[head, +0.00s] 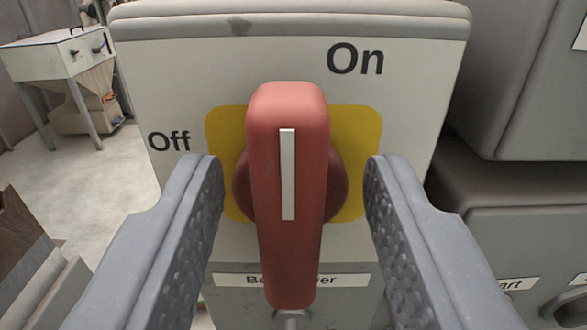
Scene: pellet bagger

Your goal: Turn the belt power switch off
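The belt power switch is a red rotary handle (287,180) on a yellow plate (365,125), fixed to a pale box (190,75). The handle stands about upright, with its white mark near vertical. "On" is printed above it to the right, and "Off" to its left. A label below is partly covered by the handle. My gripper (294,185) is open, with one finger on each side of the handle. A gap shows between each finger and the handle. The fingers hold nothing.
Grey boxes (525,180) stand close on the right, the lower one with a label partly reading "art". A pale cabinet on legs (60,60) stands at the back left. Brown and grey objects (30,265) are at the lower left. Bare floor (80,180) lies between them.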

